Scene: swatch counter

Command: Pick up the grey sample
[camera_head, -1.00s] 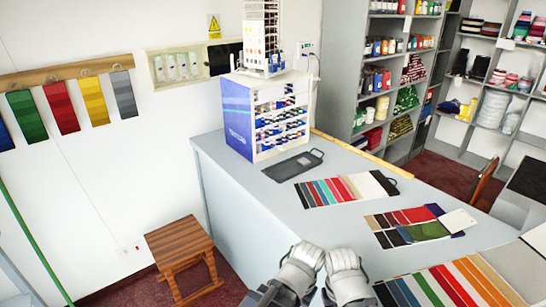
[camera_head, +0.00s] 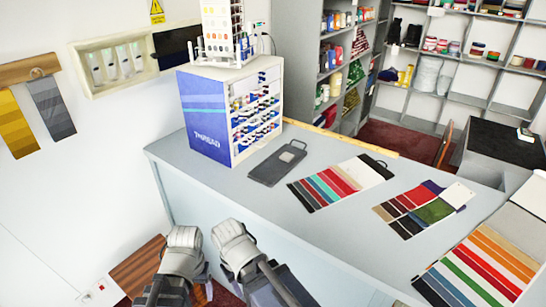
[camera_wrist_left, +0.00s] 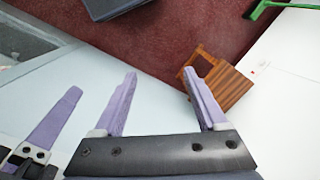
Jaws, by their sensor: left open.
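A grey striped sample (camera_head: 50,108) hangs from the wooden wall rail (camera_head: 30,67) at the far left of the head view, right of a yellow one. A dark grey flat piece with a handle (camera_head: 277,163) lies on the counter. My left gripper (camera_head: 184,238) is at the bottom of the head view, well apart from both. Its lilac fingers (camera_wrist_left: 160,74) are spread and empty in the left wrist view. My right gripper (camera_head: 228,233) is just beside it; its jaws are not clear. One lilac finger of it seems to show at the left wrist view's left edge.
The grey counter (camera_head: 330,235) carries a thread cabinet (camera_head: 205,118) and several colour cards (camera_head: 425,208). A wooden stool (camera_head: 140,268) stands on the floor by the wall, partly behind my left gripper. Shelves fill the back.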

